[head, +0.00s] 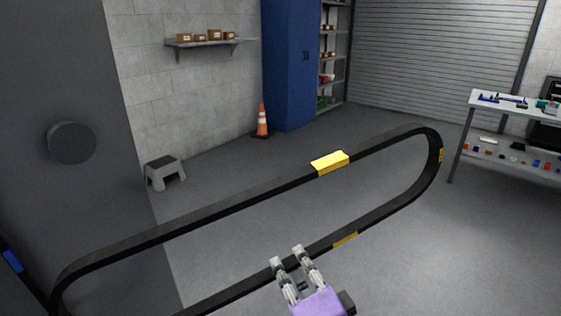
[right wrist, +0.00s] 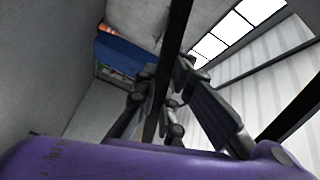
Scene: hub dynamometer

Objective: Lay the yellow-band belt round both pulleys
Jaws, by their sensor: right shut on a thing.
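The yellow-band belt (head: 230,204) is a long black loop with yellow patches, held up in the air and slanting across the head view. Its near run passes at the fingertips of my right gripper (head: 288,256). In the right wrist view the belt (right wrist: 174,50) runs as a dark strip between the fingers of that gripper (right wrist: 163,76), which is shut on it. A dark round disc (head: 72,143) sticks out of a grey panel at the left; I cannot tell whether it is a pulley. No belt lies round it. My left gripper is not in view.
The grey panel (head: 60,60) fills the left side. A dark strip with a blue patch (head: 12,261) shows at the lower left edge. A step stool (head: 164,172), a cone (head: 262,120) and a blue cabinet (head: 288,65) stand behind. A workbench (head: 505,108) is at the right. The middle floor is clear.

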